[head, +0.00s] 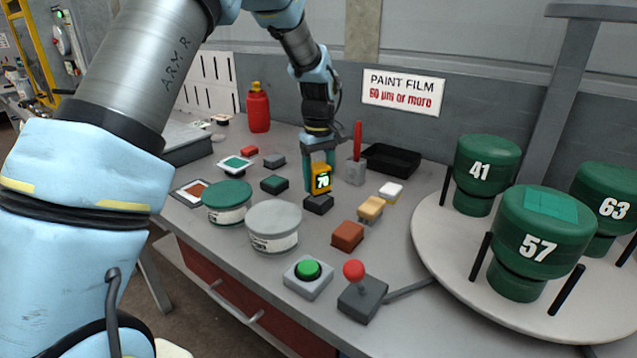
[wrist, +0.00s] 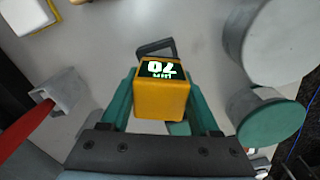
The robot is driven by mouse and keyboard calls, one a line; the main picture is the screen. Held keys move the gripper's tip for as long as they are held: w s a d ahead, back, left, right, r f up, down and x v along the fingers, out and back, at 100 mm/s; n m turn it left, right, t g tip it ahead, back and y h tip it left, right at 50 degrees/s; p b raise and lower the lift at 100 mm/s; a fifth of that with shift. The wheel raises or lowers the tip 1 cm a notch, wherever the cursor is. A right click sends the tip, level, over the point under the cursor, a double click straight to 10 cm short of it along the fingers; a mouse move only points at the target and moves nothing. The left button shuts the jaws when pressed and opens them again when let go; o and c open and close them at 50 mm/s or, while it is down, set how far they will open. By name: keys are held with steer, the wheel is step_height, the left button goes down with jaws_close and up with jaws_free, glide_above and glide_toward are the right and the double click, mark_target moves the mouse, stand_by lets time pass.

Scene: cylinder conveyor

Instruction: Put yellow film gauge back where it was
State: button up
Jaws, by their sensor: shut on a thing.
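The yellow film gauge (head: 321,178) is between the teal fingers of my gripper (head: 320,183), which is shut on it. Its dark screen reads 70. In the wrist view the gauge (wrist: 160,100) is upright between the two fingers (wrist: 162,112), with its screen facing up at the camera. A dark block-like holder (head: 318,204) stands on the table directly below the gauge in the head view. Part of a dark rim (wrist: 157,47) shows beyond the gauge in the wrist view. I cannot tell whether the gauge touches the holder.
A grey cup with a red tool (head: 356,170) and a black tray (head: 392,160) stand right of my gripper. A green-lidded can (head: 227,195) and a grey-lidded can (head: 273,220) stand in front. A turntable (head: 440,245) carries green cylinders. A green button (head: 307,270) and joystick (head: 361,300) sit nearest.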

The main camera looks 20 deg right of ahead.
steer(key=shift+f, duration=0.95)
steer(key=o, duration=1.2)
steer(key=shift+f, duration=0.1)
